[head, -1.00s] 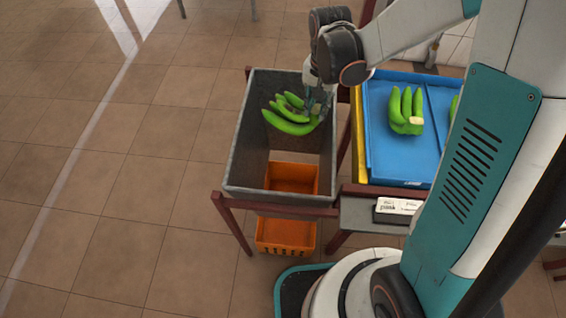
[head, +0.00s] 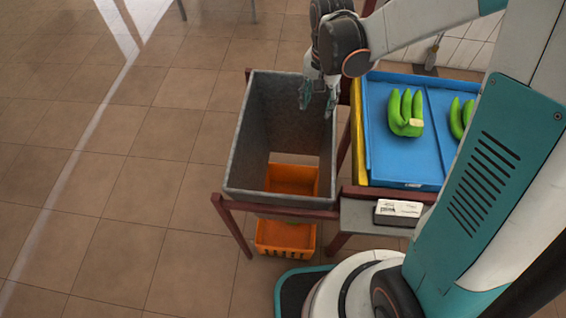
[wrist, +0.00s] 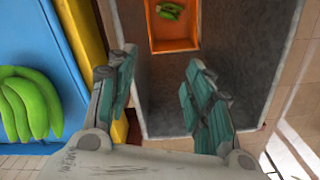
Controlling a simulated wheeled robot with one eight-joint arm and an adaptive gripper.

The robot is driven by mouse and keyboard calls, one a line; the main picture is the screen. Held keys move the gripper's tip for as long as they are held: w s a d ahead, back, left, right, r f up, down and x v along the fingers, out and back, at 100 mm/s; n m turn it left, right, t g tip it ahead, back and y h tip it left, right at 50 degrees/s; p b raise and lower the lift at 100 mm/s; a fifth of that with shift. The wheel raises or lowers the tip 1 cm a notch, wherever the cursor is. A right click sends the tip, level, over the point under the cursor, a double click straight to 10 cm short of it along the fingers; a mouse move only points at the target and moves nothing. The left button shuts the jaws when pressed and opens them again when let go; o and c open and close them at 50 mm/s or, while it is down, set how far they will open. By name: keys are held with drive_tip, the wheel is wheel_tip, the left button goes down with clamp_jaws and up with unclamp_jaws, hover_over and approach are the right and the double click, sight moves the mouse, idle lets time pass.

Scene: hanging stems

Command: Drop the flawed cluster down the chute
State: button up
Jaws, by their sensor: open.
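The chute (head: 244,140) is a grey open-topped box on a dark red frame; it also shows in the wrist view (wrist: 240,50). My gripper (head: 319,98) is open and empty at the chute's far right corner. In the wrist view my gripper (wrist: 158,78) has its two fingers spread over the chute opening, with nothing between them. A green banana cluster (wrist: 170,10) lies below in the orange crate (wrist: 157,33). In the head view the crate (head: 286,238) stands under the chute, and the cluster is mostly hidden there.
A blue tray (head: 395,165) with a yellow side stands right of the chute. It holds a green banana cluster (head: 405,112) and another cluster (head: 461,117) partly hidden by my arm. A small white box (head: 398,211) sits in front. The floor at left is clear.

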wheel_tip(320, 180, up, 9)
drive_tip(key=shift+r, duration=0.2)
drive_tip(key=shift+s, duration=0.1)
idle(0.5)
drive_tip(key=s+d+r+n+t+b, duration=0.1)
drive_tip(key=s+d+r+n+t, duration=0.1)
drive_tip(key=s, duration=0.6)
drive_tip(key=s+d+r+n+t+b, duration=0.1)
drive_tip(key=s+d+n+t, duration=0.3)
drive_tip(key=s, duration=0.4)
drive_tip(key=shift+r+t, duration=0.5)
drive_tip(key=shift+t, duration=0.1)
drive_tip(key=shift+d, duration=0.1)
drive_tip(key=shift+c, duration=0.2)
